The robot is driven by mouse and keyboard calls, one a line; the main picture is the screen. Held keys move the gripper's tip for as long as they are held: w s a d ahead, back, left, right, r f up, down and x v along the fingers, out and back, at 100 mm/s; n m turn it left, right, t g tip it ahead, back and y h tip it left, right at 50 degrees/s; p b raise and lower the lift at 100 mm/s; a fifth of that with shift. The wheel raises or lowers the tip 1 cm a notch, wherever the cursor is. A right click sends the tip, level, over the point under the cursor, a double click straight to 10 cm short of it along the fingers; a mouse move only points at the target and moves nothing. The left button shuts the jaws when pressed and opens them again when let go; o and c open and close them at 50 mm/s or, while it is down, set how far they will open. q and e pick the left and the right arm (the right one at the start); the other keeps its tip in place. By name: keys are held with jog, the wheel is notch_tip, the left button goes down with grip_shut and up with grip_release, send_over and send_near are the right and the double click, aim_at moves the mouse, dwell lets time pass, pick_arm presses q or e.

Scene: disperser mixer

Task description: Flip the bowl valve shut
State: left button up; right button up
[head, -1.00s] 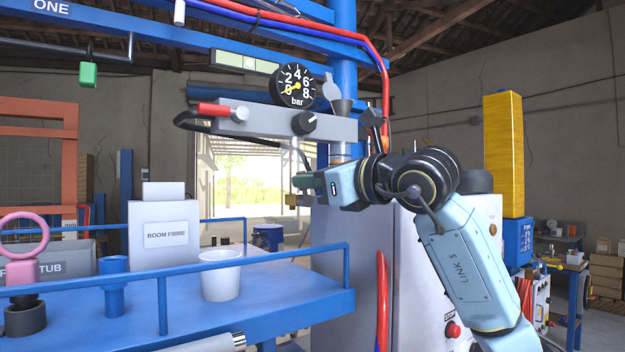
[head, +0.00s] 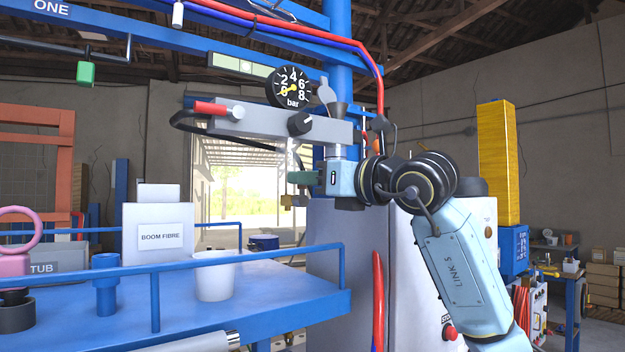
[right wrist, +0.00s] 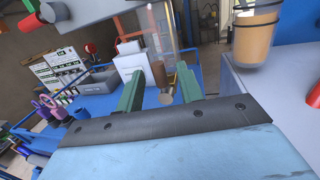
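Under the grey air manifold (head: 265,125) a clear bowl (right wrist: 158,25) hangs, seen in the right wrist view. A small brass-coloured fitting (right wrist: 159,74) sits at its lower end with a round tan tab (right wrist: 166,99), probably the bowl valve. In the head view a brass piece (head: 292,201) shows just below my right fingertips. My right gripper (head: 300,178) points left at this spot. Its two green fingers (right wrist: 158,88) are apart, with the fitting between them in the picture; I cannot tell if either touches it. My left gripper is not in view.
A gauge (head: 290,87), a red lever handle (head: 210,108) and a black knob (head: 301,123) sit on or above the manifold. The blue railed platform (head: 270,300) holds a white cup (head: 214,277).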

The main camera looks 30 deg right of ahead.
jog(key=shift+s, duration=0.15)
jog(key=b+v, duration=0.3)
jog(key=v, duration=1)
